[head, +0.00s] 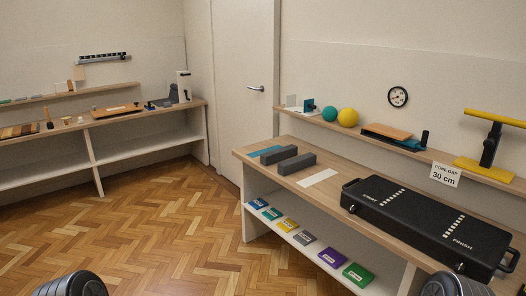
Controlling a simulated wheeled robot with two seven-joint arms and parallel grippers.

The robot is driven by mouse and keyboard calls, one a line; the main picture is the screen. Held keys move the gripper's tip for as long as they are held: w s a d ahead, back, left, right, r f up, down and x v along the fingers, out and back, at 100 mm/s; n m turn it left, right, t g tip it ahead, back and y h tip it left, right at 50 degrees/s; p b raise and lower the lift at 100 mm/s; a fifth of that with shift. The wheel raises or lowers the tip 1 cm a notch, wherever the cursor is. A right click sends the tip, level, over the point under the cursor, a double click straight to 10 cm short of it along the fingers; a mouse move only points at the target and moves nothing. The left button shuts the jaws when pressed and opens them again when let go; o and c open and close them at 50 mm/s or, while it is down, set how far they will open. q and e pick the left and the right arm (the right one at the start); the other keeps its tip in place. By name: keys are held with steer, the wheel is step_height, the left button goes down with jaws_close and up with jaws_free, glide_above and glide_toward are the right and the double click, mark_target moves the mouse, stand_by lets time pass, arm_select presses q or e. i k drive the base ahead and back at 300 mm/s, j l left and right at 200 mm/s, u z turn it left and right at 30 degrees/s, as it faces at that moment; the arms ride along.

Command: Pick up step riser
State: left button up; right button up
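Two dark grey rectangular blocks, which look like the step risers, lie side by side on the wooden bench top (262,146). The farther block (279,153) is near the blue flat piece and the nearer block (296,163) is just right of it. A long black board (425,226) with end handles and START and FINISH markings lies on the same bench to the right. I cannot tell for certain which item the task names. Neither gripper shows; only dark ribbed parts of my arms appear at the bottom left and bottom right edges.
A white card (318,178) lies between blocks and board. Coloured packets (287,225) line the shelf below. A wall shelf above holds a teal ball (329,114), a yellow ball (348,117) and a yellow stand (484,168). Another bench (150,112) stands left. The parquet floor (165,235) between is clear.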

mark_target(268, 158)
steer(key=i+j+u, duration=0.1)
steer(key=i, duration=0.5)
steer(key=i+j+u, duration=0.15)
steer(key=i, duration=0.45)
steer(key=i+j+z, duration=0.1)
steer(key=i+z, duration=0.3)
steer(key=i+j+z, duration=0.15)
steer(key=i+z, duration=0.25)
steer(key=i+j+z, duration=0.15)
steer(key=j+z, duration=0.25)
steer(key=i+j+z, duration=0.6)
steer(key=j+z, duration=0.25)
steer(key=j, duration=0.15)
